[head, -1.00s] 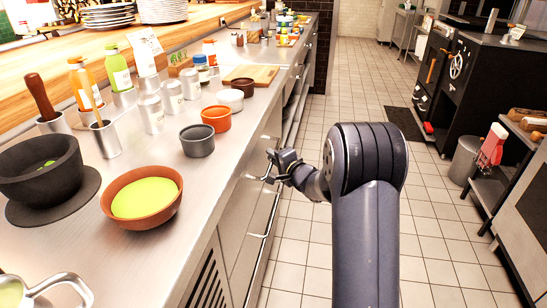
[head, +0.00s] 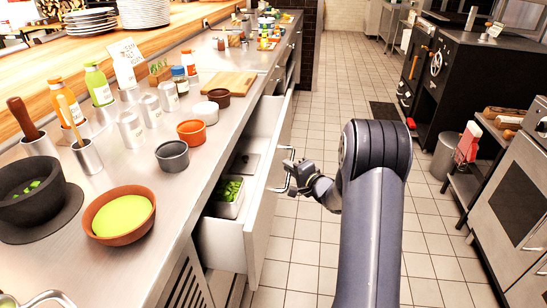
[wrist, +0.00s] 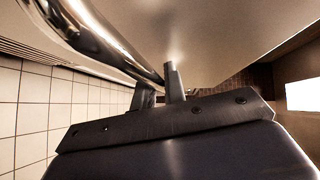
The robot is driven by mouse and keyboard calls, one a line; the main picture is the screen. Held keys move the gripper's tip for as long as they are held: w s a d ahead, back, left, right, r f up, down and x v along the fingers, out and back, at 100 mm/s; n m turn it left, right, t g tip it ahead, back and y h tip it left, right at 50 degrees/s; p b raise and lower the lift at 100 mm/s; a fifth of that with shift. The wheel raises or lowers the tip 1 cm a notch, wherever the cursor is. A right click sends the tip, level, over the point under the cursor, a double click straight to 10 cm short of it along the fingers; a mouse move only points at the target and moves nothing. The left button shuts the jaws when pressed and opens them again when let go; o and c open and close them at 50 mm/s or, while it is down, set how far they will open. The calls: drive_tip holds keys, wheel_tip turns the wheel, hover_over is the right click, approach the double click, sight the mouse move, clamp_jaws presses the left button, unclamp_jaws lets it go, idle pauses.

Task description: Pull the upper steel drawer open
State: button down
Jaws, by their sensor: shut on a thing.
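The upper steel drawer (head: 266,200) stands out from the counter's front, well open. Inside it show a metal pan of green pieces (head: 229,192) and a grey item behind it. Its bar handle (head: 280,178) is on the outer face. My gripper (head: 290,172) is at this handle, with its fingers closed around the bar. In the wrist view the shiny handle bar (wrist: 110,40) runs up to my two fingers (wrist: 160,88), close under the drawer's face. The exact contact is partly hidden there.
The steel counter (head: 150,185) carries a terracotta bowl of green liquid (head: 118,214), a dark mortar (head: 30,190), small bowls and bottles. The tiled aisle (head: 310,245) is clear to the right. A black oven and a shelf (head: 470,170) stand across it.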

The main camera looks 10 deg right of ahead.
drive_tip(key=s+d+p, duration=0.4)
drive_tip(key=d, duration=0.7)
drive_tip(key=s+d+p, duration=0.4)
drive_tip(key=s+d, duration=0.1)
drive_tip(key=d, duration=0.6)
drive_tip(key=shift+s+d, duration=0.3)
drive_tip(key=shift+d, duration=0.1)
drive_tip(key=shift+f, duration=0.1)
drive_tip(key=c, duration=1.5)
unclamp_jaws()
drive_tip(key=v, duration=1)
drive_tip(key=shift+s+d, duration=0.15)
drive_tip(key=shift+s, duration=0.2)
drive_tip(key=shift+w, duration=0.1)
drive_tip(key=x, duration=1)
drive_tip(key=shift+w+a, duration=0.25)
drive_tip(key=shift+w, duration=0.1)
